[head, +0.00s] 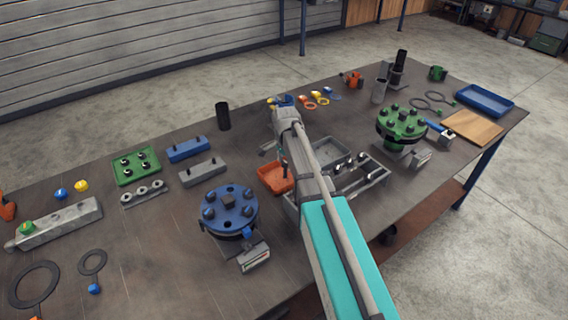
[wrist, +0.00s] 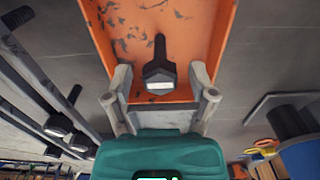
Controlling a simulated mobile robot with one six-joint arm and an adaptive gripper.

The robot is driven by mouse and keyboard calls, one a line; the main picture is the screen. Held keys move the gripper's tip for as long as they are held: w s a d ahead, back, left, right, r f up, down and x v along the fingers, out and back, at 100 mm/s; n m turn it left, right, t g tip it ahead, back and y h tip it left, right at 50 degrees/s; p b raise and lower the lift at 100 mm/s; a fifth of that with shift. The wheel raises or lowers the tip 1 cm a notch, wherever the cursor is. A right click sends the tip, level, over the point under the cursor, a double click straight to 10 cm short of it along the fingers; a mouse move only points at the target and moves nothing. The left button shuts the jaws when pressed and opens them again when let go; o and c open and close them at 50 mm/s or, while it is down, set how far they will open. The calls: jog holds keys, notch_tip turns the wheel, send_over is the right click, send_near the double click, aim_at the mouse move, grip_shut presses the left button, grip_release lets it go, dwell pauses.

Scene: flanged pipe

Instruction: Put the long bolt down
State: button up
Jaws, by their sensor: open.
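The long bolt (wrist: 160,72) is dark with a hex head. In the wrist view it is over or in the orange tray (wrist: 215,30), head towards me and shank pointing away. My gripper (wrist: 161,88) is open, with one finger on each side of the bolt head and a gap visible on both sides. Whether the bolt rests on the tray floor is hard to tell. In the head view the orange tray (head: 272,178) is partly hidden by my arm, and the fingers are not clear there.
A grey rack with bolts (head: 362,172) stands right of the tray; bolts (wrist: 58,126) show at left in the wrist view. A blue flange (head: 229,212) is to the left, a green flange (head: 402,125) to the right. A black cylinder (head: 223,116) stands behind.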

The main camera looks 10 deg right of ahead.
jog(key=shift+r, duration=0.1)
notch_tip(320, 180, up, 12)
jog(key=p, duration=1.2)
dwell(0.8)
jog(key=s+n, duration=1.3)
jog(key=s, duration=0.7)
jog(key=shift+n, duration=0.3)
